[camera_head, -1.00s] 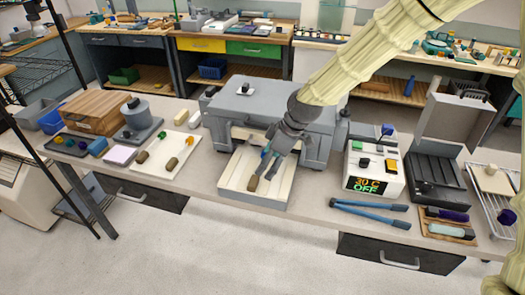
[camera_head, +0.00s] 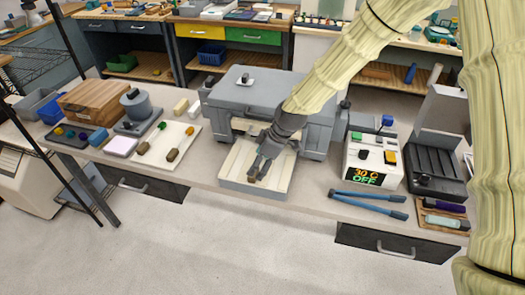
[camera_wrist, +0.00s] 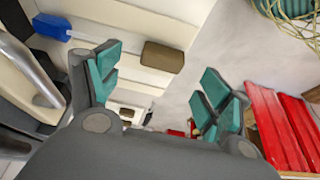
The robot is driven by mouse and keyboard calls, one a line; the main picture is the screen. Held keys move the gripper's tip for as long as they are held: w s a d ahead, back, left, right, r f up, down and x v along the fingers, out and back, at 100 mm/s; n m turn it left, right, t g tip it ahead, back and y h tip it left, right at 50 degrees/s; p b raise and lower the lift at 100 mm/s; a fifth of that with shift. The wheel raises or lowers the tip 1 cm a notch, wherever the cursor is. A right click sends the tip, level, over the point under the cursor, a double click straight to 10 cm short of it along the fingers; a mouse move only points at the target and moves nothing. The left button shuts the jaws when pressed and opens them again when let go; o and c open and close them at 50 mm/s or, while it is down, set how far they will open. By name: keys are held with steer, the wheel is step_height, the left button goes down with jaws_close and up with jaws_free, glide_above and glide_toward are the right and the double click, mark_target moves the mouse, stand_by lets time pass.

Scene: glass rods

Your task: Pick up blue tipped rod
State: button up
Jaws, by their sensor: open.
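In the wrist view a rod lies on the pale tray (camera_wrist: 125,72), with a blue block-shaped tip (camera_wrist: 52,27) at one end and a brown block (camera_wrist: 163,56) at the other. The thin shaft between them is pale and hard to see. My gripper (camera_wrist: 162,88) is open, its teal-padded fingers apart with nothing between them. The left finger is close to the shaft in the picture; I cannot tell whether it touches. In the head view my gripper (camera_head: 258,168) is low over the tray (camera_head: 235,180) and hides most of the rod.
A grey box-like machine (camera_head: 265,105) stands right behind the tray. A white heater with a display (camera_head: 375,162) and blue-handled tongs (camera_head: 368,203) are to the right. Another pale tray with small coloured blocks (camera_head: 185,135) is to the left. The bench front edge is close below the tray.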

steer(key=shift+p+x, duration=1)
steer(key=shift+x, duration=1.15)
steer(key=shift+s+a+r, duration=0.1)
steer(key=shift+s+a, duration=0.05)
steer(key=shift+s, duration=0.15)
steer(key=c, duration=1.1)
steer(key=shift+c, duration=0.2)
